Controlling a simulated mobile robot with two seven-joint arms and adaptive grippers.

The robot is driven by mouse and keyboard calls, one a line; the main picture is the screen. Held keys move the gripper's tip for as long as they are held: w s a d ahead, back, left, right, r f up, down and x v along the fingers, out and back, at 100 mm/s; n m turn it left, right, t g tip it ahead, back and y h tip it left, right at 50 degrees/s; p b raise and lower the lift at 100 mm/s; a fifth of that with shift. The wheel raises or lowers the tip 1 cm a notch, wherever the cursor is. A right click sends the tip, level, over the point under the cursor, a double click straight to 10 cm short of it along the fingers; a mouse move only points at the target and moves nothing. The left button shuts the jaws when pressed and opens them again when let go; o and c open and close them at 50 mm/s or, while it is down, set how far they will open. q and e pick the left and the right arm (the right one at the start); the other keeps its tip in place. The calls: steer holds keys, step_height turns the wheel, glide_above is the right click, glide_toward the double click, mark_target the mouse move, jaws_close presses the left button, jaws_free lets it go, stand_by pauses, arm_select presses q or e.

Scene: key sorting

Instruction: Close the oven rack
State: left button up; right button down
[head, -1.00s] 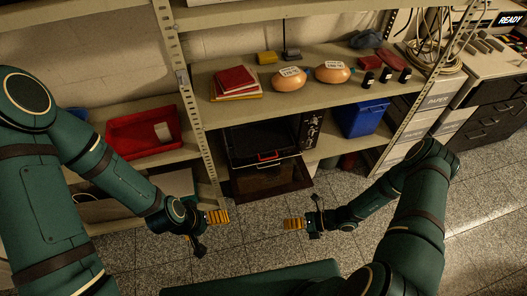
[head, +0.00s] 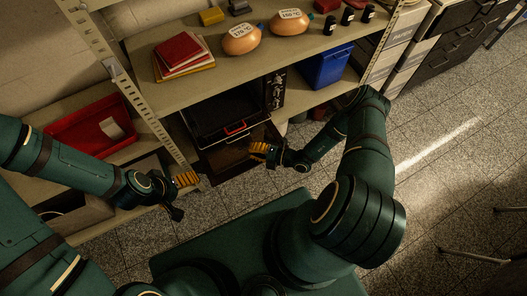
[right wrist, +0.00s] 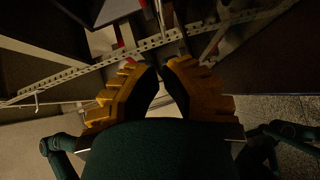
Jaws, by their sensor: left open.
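The small black oven (head: 205,98) stands on the lower shelf. Its rack, with a red handle (head: 235,127), sticks out at the front, and the dark door (head: 222,163) hangs open below it. My right gripper (head: 258,150) is by the door's right side, a little below and right of the red handle, not touching the handle. In the right wrist view its two yellow fingers (right wrist: 163,75) stand apart with nothing between them. My left gripper (head: 187,179) is open and empty, left of the door near the shelf post.
A perforated shelf post (head: 130,90) stands left of the oven. A red bin (head: 85,128) is further left and a blue bin (head: 327,66) is to the right. Notebooks (head: 185,55) and labelled egg-shaped objects (head: 242,39) sit on the shelf above.

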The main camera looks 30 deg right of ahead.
steer(key=w, duration=0.1)
steer(key=w+a, duration=0.1)
steer(key=w, duration=0.1)
steer(key=w+a+f+b, duration=0.1)
steer(key=shift+w+a, duration=0.15)
steer(key=shift+w, duration=0.8)
